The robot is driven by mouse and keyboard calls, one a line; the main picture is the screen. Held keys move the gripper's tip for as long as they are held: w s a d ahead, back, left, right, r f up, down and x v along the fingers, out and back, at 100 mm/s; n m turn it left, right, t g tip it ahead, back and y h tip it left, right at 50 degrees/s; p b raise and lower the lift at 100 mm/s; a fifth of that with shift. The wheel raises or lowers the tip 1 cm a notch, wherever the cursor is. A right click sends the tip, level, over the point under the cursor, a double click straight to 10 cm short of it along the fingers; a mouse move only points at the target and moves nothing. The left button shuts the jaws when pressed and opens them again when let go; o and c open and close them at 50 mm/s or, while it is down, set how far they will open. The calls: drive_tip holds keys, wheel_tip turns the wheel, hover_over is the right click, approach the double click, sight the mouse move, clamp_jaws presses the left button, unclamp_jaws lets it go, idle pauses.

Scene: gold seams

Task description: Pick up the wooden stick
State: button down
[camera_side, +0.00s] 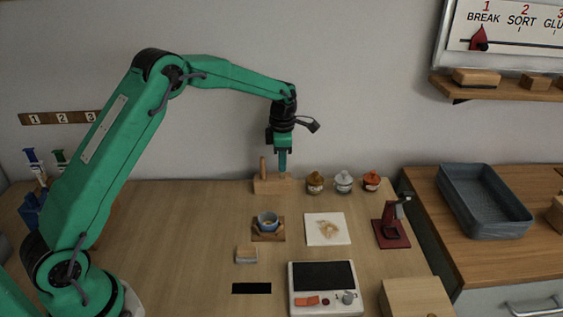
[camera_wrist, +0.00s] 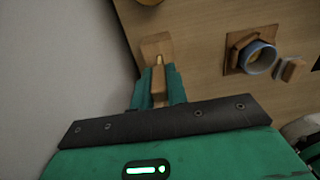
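A wooden block (camera_side: 270,187) stands at the back of the table against the wall. An upright wooden stick (camera_side: 262,166) rises at its left end. My gripper (camera_side: 282,170) points straight down just right of that stick, low over the block. In the wrist view, the two green fingers of my gripper (camera_wrist: 158,88) stand apart, with a narrow strip of wood (camera_wrist: 158,100) in the gap between them. The block (camera_wrist: 153,43) shows beyond the fingertips. The fingers hide part of the block, and I cannot tell whether they touch the wood.
Three small lidded jars (camera_side: 343,182) stand right of the block. In front are a cup (camera_side: 268,220) on a wooden stand, a white square with a tan mark (camera_side: 327,229) and a dark red stand (camera_side: 391,230). A grey tray (camera_side: 485,205) is on the right counter.

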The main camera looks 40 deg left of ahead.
drive_tip(key=shift+r, duration=0.1)
drive_tip(key=shift+r, duration=0.5)
drive_tip(key=r, duration=0.3)
drive_tip(key=shift+d+r, duration=0.15)
drive_tip(key=shift+d, duration=0.05)
drive_tip(key=s+d+r, duration=0.5)
drive_tip(key=d+r, duration=0.1)
drive_tip(key=d, duration=0.4)
drive_tip(key=shift+s+r, duration=0.15)
drive_tip(key=shift+r, duration=0.1)
drive_tip(key=shift+s, duration=0.1)
drive_tip(key=s+a+f+g, duration=0.1)
drive_tip(key=s+g, duration=0.1)
drive_tip(key=s, duration=0.5)
drive_tip(key=shift+a+f, duration=0.2)
drive_tip(key=shift+f, duration=0.1)
drive_tip(key=shift+w+f, duration=0.1)
drive_tip(key=shift+f, duration=0.15)
